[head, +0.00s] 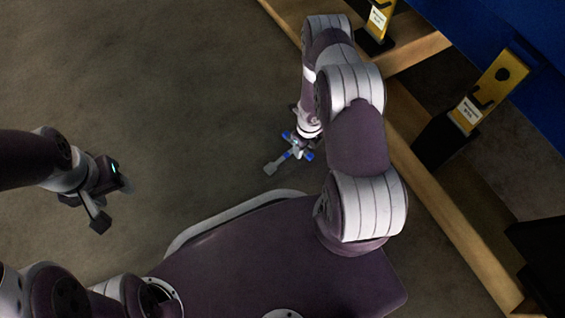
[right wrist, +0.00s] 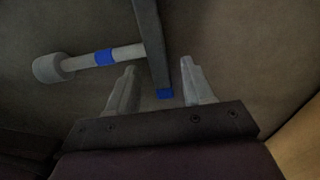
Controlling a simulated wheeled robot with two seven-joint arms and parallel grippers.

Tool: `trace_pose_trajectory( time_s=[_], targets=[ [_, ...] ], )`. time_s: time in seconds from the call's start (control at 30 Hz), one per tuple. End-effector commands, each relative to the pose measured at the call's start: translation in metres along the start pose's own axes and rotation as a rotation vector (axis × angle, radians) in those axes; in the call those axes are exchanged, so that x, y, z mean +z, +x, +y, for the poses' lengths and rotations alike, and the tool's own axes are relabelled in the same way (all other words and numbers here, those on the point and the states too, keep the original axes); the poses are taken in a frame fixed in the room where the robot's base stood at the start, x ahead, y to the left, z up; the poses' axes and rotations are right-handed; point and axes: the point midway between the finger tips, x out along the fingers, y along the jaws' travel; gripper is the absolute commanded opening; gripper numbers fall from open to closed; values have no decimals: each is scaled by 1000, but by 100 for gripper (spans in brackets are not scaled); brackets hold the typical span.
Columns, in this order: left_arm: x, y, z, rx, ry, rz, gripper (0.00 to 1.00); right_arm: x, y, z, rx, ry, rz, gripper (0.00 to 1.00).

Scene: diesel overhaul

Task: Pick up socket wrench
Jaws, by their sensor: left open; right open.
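The socket wrench (head: 272,167) is grey with blue bands and lies on the floor below my right arm. In the right wrist view, its round grey head and pale shaft (right wrist: 127,53) with a blue band lie to the left. A darker grey bar (right wrist: 150,40) crosses the shaft, and its blue end sits between my fingers. My right gripper (right wrist: 158,66) is open, one finger on each side of that bar; I cannot tell whether they touch it. In the head view the right gripper (head: 298,143) partly hides the wrench. My left gripper (head: 113,202) is open and empty, at the left.
A wooden beam frame (head: 455,215) runs along the right, with yellow-and-black labelled holders (head: 480,95) by it. A blue surface (head: 460,25) fills the upper right corner. The brown floor (head: 170,75) at left and centre is clear.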

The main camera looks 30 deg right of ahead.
Motion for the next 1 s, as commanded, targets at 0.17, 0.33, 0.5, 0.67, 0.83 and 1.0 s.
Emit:
trace_pose_trajectory(
  time_s=[0.17, 0.33, 0.5, 0.67, 0.83, 1.0],
  targets=[
    [0, 4, 0, 0, 0, 1, 51, 1, 6, 0, -1, -1, -1, 51],
    [0, 4, 0, 0, 0, 2, 51, 1, 5, 0, -1, -1, -1, 32],
    [0, 4, 0, 0, 0, 2, 51, 1, 5, 0, -1, -1, -1, 0],
    [0, 4, 0, 0, 0, 1, 51, 0, 5, 0, 0, -1, -1, 0],
    [0, 4, 0, 0, 0, 1, 51, 0, 5, 0, 0, -1, -1, 0],
    [0, 4, 0, 0, 0, 1, 51, 0, 5, 0, 0, -1, 0, 0]
  ],
)
